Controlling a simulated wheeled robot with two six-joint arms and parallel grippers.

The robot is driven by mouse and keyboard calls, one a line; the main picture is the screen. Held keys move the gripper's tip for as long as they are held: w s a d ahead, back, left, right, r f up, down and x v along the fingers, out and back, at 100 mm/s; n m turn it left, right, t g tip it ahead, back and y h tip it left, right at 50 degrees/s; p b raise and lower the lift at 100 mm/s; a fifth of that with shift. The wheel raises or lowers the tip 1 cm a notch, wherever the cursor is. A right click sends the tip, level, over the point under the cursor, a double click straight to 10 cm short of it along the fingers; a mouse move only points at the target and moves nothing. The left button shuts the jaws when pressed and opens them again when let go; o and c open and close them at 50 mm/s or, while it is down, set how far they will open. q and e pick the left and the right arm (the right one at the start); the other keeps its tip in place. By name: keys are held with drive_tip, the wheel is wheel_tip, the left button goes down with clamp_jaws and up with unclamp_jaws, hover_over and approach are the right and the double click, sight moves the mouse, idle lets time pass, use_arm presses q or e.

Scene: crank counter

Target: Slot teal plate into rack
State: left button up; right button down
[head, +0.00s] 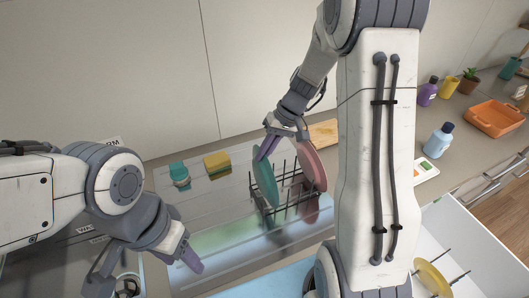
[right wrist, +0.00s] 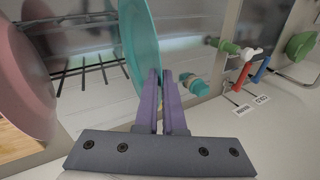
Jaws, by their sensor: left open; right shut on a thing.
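The teal plate (head: 265,180) is upright on edge at the left side of the wire rack (head: 290,208) in the head view. My right gripper (head: 268,150) is shut on its upper rim. The right wrist view shows the teal plate (right wrist: 141,38) at the tips of the purple fingers (right wrist: 160,75). I cannot tell whether its lower edge sits in a slot. A pink plate (head: 313,167) stands in the right part of the rack and shows in the right wrist view (right wrist: 22,85). My left gripper (head: 145,275) is open, low at the left, apart from the rack.
A teal-topped jar (head: 179,175) and a yellow sponge (head: 217,164) are left of the rack. A wooden board (head: 323,132) lies behind it. A blue bottle (head: 438,140) and orange tray (head: 493,116) are right. An open white drawer (head: 465,235) holds a yellow plate (head: 433,278).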

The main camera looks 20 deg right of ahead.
drive_tip(key=shift+f, duration=0.2)
drive_tip(key=shift+f+b, duration=0.55)
drive_tip(key=shift+b, duration=0.15)
drive_tip(key=c, duration=0.9)
unclamp_jaws()
drive_tip(key=shift+r, duration=0.1)
drive_tip(key=shift+c, duration=0.2)
drive_tip(key=b+v, duration=0.1)
drive_tip(key=v, duration=0.9)
drive_tip(key=shift+r+b, duration=0.25)
drive_tip(key=shift+b, duration=0.15)
drive_tip(key=shift+d, duration=0.1)
drive_tip(key=s+a+f+n+g+h, duration=0.1)
drive_tip(key=s+a+n, duration=0.1)
drive_tip(key=s+a, duration=0.5)
drive_tip(key=s+a+n+g+h, duration=0.15)
drive_tip(key=s+a, duration=0.25)
drive_tip(key=a, duration=0.5)
drive_tip(key=s+a+f+n+t+h, duration=0.1)
drive_tip(key=s+n, duration=0.1)
drive_tip(key=s, duration=0.4)
drive_tip(key=s+a+f+n+t+h, duration=0.1)
drive_tip(key=s+a+f+n, duration=0.1)
drive_tip(key=s, duration=0.4)
drive_tip(key=shift+s+a+f+n+b, duration=0.2)
drive_tip(key=shift+s+f+n+b, duration=0.15)
drive_tip(key=shift+b, duration=0.05)
